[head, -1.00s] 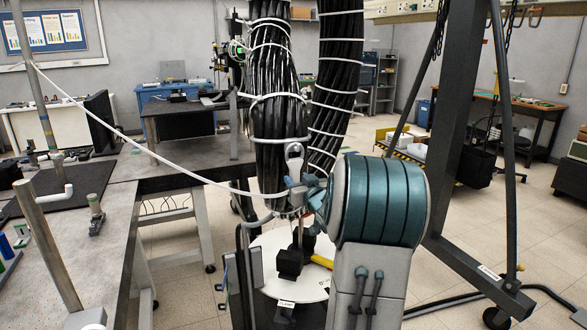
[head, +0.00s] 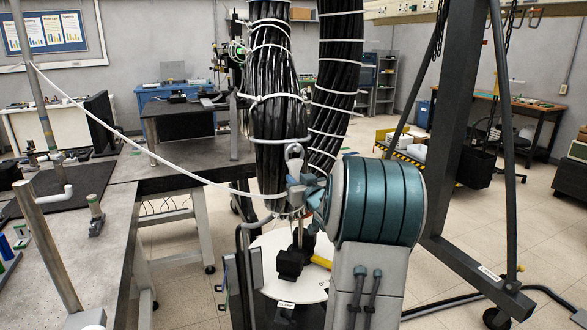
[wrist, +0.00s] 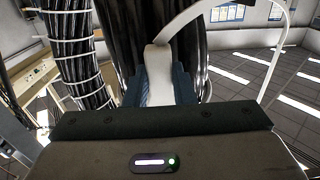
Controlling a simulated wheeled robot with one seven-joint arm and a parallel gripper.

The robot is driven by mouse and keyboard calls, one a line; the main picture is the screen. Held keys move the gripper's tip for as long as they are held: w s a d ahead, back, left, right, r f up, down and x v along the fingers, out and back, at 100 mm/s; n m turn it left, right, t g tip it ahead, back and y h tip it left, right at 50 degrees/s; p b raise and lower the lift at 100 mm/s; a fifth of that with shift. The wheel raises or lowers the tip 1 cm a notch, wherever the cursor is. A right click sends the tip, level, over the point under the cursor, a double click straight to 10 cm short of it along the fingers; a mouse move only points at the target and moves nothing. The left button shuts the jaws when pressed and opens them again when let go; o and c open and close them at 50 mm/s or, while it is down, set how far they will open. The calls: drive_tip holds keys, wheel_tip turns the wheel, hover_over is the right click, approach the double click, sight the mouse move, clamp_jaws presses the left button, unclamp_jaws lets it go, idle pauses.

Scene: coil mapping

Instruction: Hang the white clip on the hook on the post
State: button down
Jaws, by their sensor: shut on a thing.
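The white clip (head: 294,154) stands upright in my gripper (head: 306,190), in front of a thick black cable bundle. In the wrist view the white clip (wrist: 158,72) sits between the blue fingers (wrist: 158,85), which are shut on it. A white cable (head: 130,147) runs from near the clip up to a tall post at the far left. A metal post (head: 46,245) rises from the left bench, with a short hook (head: 62,192) ending in a pale upturned tip. My gripper is well to the right of this hook. The fingertips are partly hidden in the head view.
Black cable bundles (head: 276,110) with white ties hang behind my gripper. The grey bench (head: 110,255) on the left carries a dark mat, a monitor and small fixtures. A dark gantry frame (head: 450,130) stands on the right.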

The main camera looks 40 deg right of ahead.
sight(296, 170)
drive_tip(key=shift+r, duration=0.15)
drive_tip(key=shift+s+a+r+p, duration=0.1)
drive_tip(key=shift+s+r+p, duration=0.35)
drive_tip(key=shift+r, duration=0.15)
drive_tip(key=shift+s+a+r+p, duration=0.1)
drive_tip(key=shift+s+r+p, duration=0.3)
drive_tip(key=shift+r, duration=0.2)
drive_tip(key=shift+s, duration=0.1)
drive_tip(key=shift+v, duration=1.35)
drive_tip(key=shift+s, duration=0.15)
drive_tip(key=shift+s+a, duration=0.1)
drive_tip(key=shift+s, duration=0.4)
drive_tip(key=shift+a, duration=0.15)
